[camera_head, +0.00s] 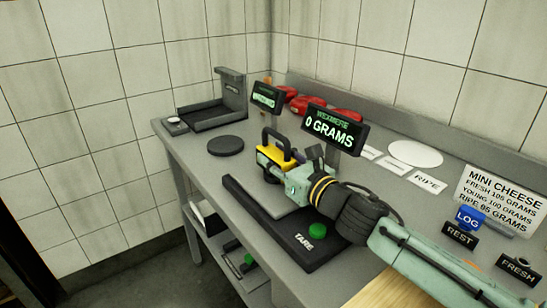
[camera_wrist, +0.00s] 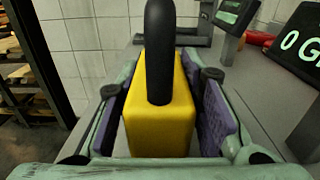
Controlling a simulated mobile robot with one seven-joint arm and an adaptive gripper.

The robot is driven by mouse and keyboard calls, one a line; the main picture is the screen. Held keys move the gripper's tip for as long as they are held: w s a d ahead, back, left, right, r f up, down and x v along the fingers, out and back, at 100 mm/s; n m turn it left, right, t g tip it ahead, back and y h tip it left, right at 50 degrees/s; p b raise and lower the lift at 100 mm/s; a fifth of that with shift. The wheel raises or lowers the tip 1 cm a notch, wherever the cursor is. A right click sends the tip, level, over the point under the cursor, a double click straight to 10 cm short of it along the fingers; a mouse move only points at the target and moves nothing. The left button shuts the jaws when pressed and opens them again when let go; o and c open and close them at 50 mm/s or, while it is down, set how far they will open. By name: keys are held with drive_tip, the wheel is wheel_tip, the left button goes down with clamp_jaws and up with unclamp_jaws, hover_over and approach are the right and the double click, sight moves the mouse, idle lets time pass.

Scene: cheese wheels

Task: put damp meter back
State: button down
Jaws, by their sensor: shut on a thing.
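The damp meter appears to be the yellow block with a black loop handle (camera_head: 266,157). It also fills the middle of the wrist view (camera_wrist: 160,122), upright between two purple finger pads. My gripper (camera_head: 283,168) is shut on its yellow body, and the handle stands up above the fingers. The meter is over the grey bench, near the far end of the black scale; its underside is hidden, so I cannot tell whether it touches anything. A dark tray with an upright post (camera_head: 212,112) stands at the bench's far left corner, with nothing visible on it.
The black scale (camera_head: 270,225) with a green TARE button lies under my arm; its display (camera_head: 334,132) reads 0 GRAMS. A black disc (camera_head: 225,145) lies between tray and meter. A second display (camera_head: 266,96) and red cheeses (camera_head: 310,104) stand behind. White labels lie right.

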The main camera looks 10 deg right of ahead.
sight(291, 168)
drive_tip(key=shift+f, duration=0.15)
drive_tip(key=c, duration=1.1)
unclamp_jaws()
drive_tip(key=shift+r, duration=0.2)
drive_tip(key=b+v, duration=0.2)
drive_tip(key=v, duration=0.4)
drive_tip(key=shift+s+d+f, duration=0.15)
drive_tip(key=shift+s, duration=0.1)
drive_tip(key=shift+s+d, duration=0.15)
drive_tip(key=shift+s, duration=0.25)
